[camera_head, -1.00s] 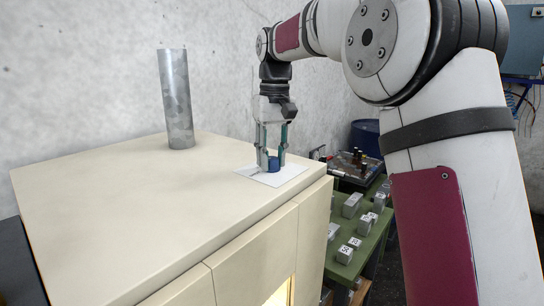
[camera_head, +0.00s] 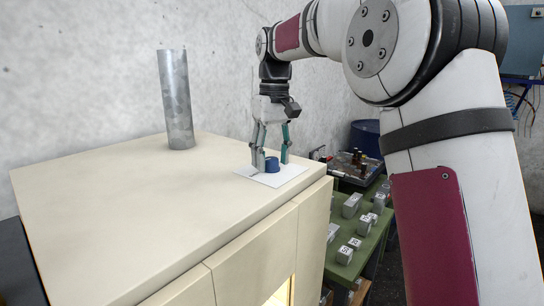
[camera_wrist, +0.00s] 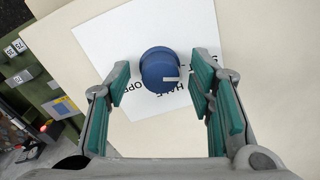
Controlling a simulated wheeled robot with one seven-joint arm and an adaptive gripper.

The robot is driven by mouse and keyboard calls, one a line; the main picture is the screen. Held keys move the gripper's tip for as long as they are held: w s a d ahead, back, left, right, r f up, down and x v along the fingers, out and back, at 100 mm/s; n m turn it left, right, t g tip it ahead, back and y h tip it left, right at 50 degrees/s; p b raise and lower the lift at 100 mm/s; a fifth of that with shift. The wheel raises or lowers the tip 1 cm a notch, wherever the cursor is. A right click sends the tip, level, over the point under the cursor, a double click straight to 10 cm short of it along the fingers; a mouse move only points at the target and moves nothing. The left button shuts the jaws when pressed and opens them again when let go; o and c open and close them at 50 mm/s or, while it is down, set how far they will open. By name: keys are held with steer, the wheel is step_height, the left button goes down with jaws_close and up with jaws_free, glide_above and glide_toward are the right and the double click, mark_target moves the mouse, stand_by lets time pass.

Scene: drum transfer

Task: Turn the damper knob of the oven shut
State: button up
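The blue damper knob (camera_head: 272,165) stands on a white label plate (camera_head: 262,179) near the front right corner of the oven top (camera_head: 150,205). It also shows in the wrist view (camera_wrist: 157,65), with a white pointer mark pointing right in the picture. The label (camera_wrist: 95,40) carries black words, partly hidden: HALF below the knob, part of OPEN to its lower left, and part of SHUT to its right. My gripper (camera_head: 271,157) is open over the knob, its green-padded fingers on either side with gaps to the knob.
A grey metal pipe (camera_head: 176,100) rises from the oven top at the back left. To the right, a lower green table (camera_head: 364,240) holds several small numbered metal blocks. A blue drum (camera_head: 366,137) stands behind. The oven top's left half is clear.

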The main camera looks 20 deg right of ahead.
mark_target(274, 158)
step_height(274, 158, up, 12)
steer(key=shift+d, duration=0.2)
stand_by(0.6)
stand_by(0.4)
